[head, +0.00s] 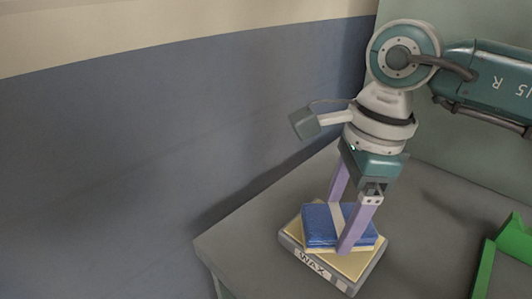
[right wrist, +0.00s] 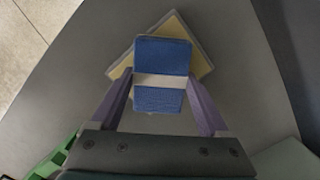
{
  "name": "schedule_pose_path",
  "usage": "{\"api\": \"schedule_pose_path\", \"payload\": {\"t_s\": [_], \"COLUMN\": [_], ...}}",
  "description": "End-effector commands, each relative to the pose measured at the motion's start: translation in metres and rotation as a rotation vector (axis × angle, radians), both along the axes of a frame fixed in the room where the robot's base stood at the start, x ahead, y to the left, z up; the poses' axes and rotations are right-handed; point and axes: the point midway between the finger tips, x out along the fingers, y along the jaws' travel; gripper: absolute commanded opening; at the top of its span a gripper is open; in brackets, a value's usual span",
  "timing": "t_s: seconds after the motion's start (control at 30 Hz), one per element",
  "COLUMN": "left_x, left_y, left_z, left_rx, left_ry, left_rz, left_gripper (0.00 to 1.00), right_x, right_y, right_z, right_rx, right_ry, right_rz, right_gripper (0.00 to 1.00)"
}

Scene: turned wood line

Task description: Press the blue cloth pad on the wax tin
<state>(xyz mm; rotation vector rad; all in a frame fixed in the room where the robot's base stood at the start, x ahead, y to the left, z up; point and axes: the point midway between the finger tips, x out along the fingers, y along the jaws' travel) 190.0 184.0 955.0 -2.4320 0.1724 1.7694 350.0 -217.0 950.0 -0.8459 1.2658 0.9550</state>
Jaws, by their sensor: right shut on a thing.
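The blue cloth pad (head: 318,222) has a pale band across its middle and is layered with a cream edge. It sits over the wax tin (head: 318,263), a low square box with a yellowish top and a WAX label on its front. My right gripper (head: 340,228) reaches down from above, its two purple fingers shut on the pad's sides. In the right wrist view the pad (right wrist: 162,60) lies between the fingers, turned at an angle to the tin (right wrist: 203,65) beneath. The pad appears to rest on the tin's top, but exact contact is hard to tell. My left gripper is not in view.
The grey table (head: 440,215) has its corner and left edge close to the tin. A green open-framed object (head: 485,268) stands at the right. The table between it and the tin is clear. A blue and cream wall (head: 150,150) rises behind.

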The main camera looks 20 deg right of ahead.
Motion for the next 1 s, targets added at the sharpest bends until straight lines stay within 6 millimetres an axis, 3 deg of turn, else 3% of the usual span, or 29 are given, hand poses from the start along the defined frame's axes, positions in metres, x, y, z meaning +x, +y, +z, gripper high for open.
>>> {"api": "schedule_pose_path", "payload": {"t_s": [0.47,1.0], "left_x": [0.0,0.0], "left_y": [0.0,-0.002], "left_z": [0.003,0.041], "left_rx": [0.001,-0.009], "left_ry": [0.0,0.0], "left_rz": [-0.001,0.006], "left_gripper": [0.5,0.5], "right_x": [-0.001,0.0], "right_y": [-0.001,-0.001], "right_z": [0.002,0.051], "right_rx": [-0.005,-0.003], "right_ry": [0.002,0.001], "right_rz": [-0.001,0.0], "right_gripper": [0.34,0.34]}}
